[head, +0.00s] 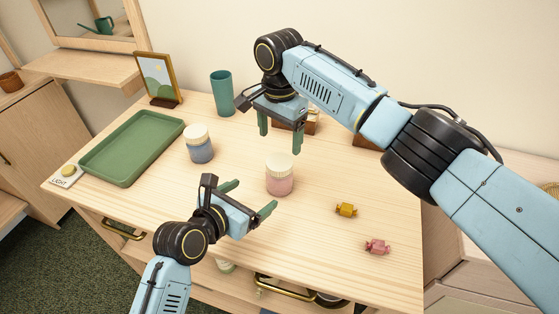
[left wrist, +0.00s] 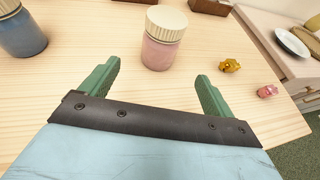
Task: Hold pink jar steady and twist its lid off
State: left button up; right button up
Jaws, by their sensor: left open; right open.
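The pink jar (head: 279,180) stands upright on the wooden table with its cream lid (head: 280,160) on. It also shows in the left wrist view (left wrist: 160,51), ahead of and between the fingers. My left gripper (head: 253,200) is open and empty, on the near left side of the jar, with its fingers pointing toward it and apart from it. My right gripper (head: 280,143) is open and empty, pointing down above and just behind the jar. It does not touch the lid.
A blue jar (head: 199,150) with a cream lid stands left of the pink jar. A yellow candy (head: 346,210) and a pink candy (head: 377,247) lie at right. The right front tabletop is mostly clear.

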aim_at(279, 161)
pick_arm(q)
jog(key=shift+w+d, duration=0.1)
jog(key=shift+w, duration=0.2)
pick_arm(e)
jog(key=shift+w+r, duration=0.15)
pick_arm(q)
jog(key=shift+w+d+f, duration=0.15)
jog(key=shift+w+d, duration=0.05)
jog(key=shift+w, duration=0.05)
jog(key=x, duration=1.2)
pick_arm(e)
jog(key=shift+s, duration=0.2)
pick_arm(q)
jog(key=shift+s, duration=0.1)
jog(key=c, duration=1.7)
jog(key=shift+c, duration=1.1)
pick_arm(e)
jog(key=shift+m, duration=0.3)
pick_arm(q)
grip_shut()
pick_arm(e)
jog(key=m, duration=0.3)
jog(key=shift+m, duration=0.3)
jog(key=shift+f, duration=0.25)
notch_tip(279, 161, down, 8)
jog(key=shift+r, duration=0.25)
